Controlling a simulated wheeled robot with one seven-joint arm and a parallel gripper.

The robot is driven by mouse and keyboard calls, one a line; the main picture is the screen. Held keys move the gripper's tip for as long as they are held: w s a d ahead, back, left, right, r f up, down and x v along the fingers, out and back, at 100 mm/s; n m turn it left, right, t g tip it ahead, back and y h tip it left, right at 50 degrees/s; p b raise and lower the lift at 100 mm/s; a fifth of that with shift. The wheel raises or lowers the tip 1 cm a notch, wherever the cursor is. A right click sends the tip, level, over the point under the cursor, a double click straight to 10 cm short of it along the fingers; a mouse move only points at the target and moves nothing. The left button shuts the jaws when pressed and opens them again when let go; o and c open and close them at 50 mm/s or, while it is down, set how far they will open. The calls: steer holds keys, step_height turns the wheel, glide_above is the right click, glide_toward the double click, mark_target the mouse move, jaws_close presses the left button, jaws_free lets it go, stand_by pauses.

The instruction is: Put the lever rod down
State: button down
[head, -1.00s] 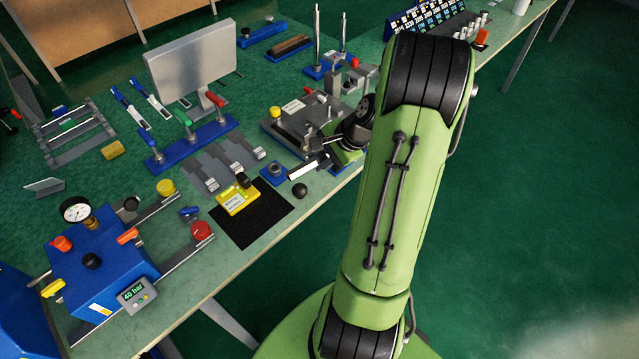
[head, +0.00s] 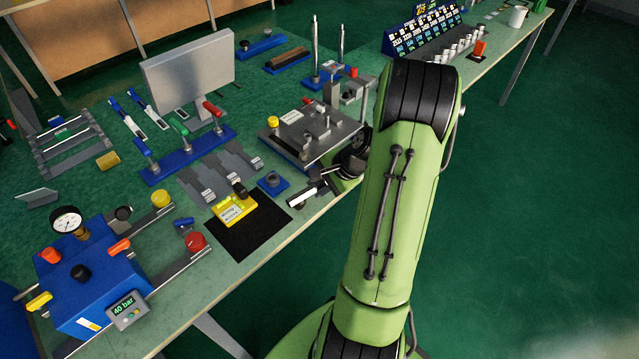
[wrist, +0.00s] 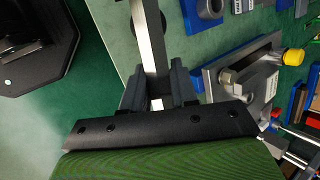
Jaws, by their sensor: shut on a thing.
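The lever rod is a straight, pale metal bar (wrist: 152,45). My arm hides part of the gripper.
A blue block with a round socket (head: 273,182) lies just left of the rod. A black mat (head: 250,236) and a yellow labelled stand (head: 234,212) are further left. A grey fixture plate with a yellow knob (head: 272,122) stands behind. Bare bench shows along the front edge.

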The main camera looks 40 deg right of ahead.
steer(key=c, duration=0.9)
jaws_free()
steer(key=shift+r, duration=0.1)
